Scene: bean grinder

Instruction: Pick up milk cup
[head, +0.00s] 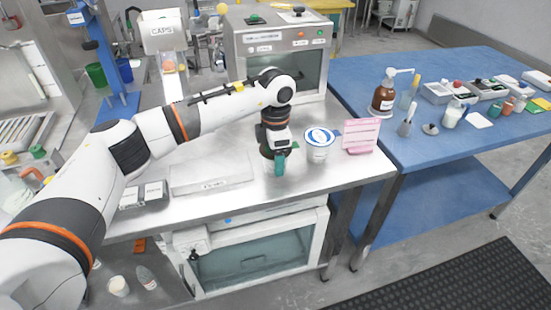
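A white cup (319,150) with a round blue-and-white top stands upright on the steel table (240,205); it looks like the milk cup. My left gripper (279,165) hangs down just to the left of the cup, with a clear gap between them. Its teal finger part points down close to the tabletop. From this angle I cannot tell whether the fingers are apart or together. I see nothing clearly held in it. My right gripper is not in view.
A pink sign (361,135) stands just right of the cup. A grey machine (275,48) is behind the arm. A flat scale (212,176) lies to the left. The blue table (440,145) at right bears a brown pump bottle (383,97) and several small items.

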